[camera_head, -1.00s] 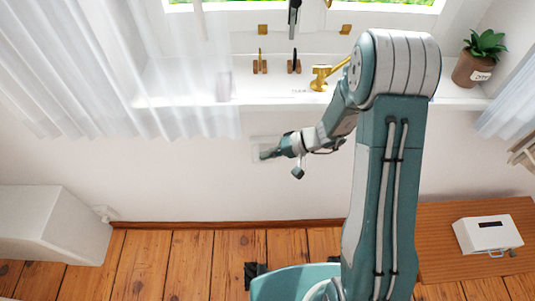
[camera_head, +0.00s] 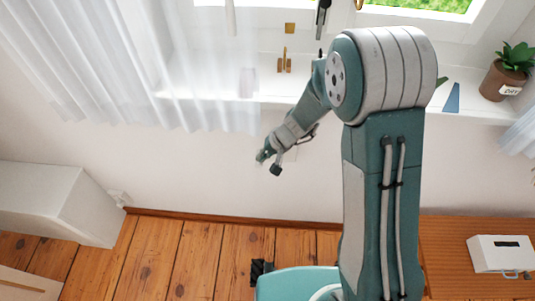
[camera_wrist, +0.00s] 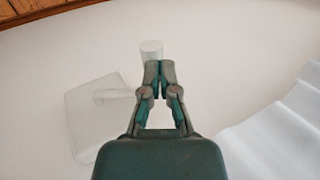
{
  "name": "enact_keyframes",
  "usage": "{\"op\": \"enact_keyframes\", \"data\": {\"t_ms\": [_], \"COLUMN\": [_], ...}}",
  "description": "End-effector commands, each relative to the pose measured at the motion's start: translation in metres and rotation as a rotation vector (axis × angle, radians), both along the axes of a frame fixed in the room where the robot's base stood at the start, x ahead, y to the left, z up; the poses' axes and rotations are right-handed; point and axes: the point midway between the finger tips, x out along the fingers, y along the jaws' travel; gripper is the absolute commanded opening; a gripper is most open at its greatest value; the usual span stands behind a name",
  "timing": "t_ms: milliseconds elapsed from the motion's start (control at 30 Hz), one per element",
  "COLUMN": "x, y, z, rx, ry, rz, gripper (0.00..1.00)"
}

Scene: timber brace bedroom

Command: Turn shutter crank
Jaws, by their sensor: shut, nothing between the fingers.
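The shutter crank shows in the wrist view as a pale, partly see-through plate (camera_wrist: 92,122) on the white wall, with a thin arm on it. A whitish round knob (camera_wrist: 151,48) stands just beyond my fingertips. My gripper (camera_wrist: 160,66) is shut and empty, its tips close to the knob; I cannot tell whether they touch it. In the head view my gripper (camera_head: 264,155) is in front of the wall below the windowsill, and the crank there is mostly hidden or too pale to make out.
The windowsill (camera_head: 283,89) runs above my gripper, with a potted plant (camera_head: 506,77) at its right. A sheer curtain (camera_head: 110,65) hangs at the left. A white box-like unit (camera_head: 65,200) stands lower left, and a white box (camera_head: 500,254) sits on a wooden surface (camera_head: 450,255) lower right.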

Motion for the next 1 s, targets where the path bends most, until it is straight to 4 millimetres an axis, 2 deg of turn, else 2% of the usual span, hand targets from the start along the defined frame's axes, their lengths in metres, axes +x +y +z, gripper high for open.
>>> {"op": "enact_keyframes", "data": {"t_ms": [133, 367, 1000], "x": [0.000, 0.000, 0.001], "y": [0.008, 0.016, 0.030], "z": [-0.005, -0.015, -0.043], "rx": [-0.011, -0.142, -0.133], "ry": [0.000, 0.004, 0.005], "rz": [0.003, 0.004, 0.001], "gripper": [0.00, 0.00, 0.00]}}
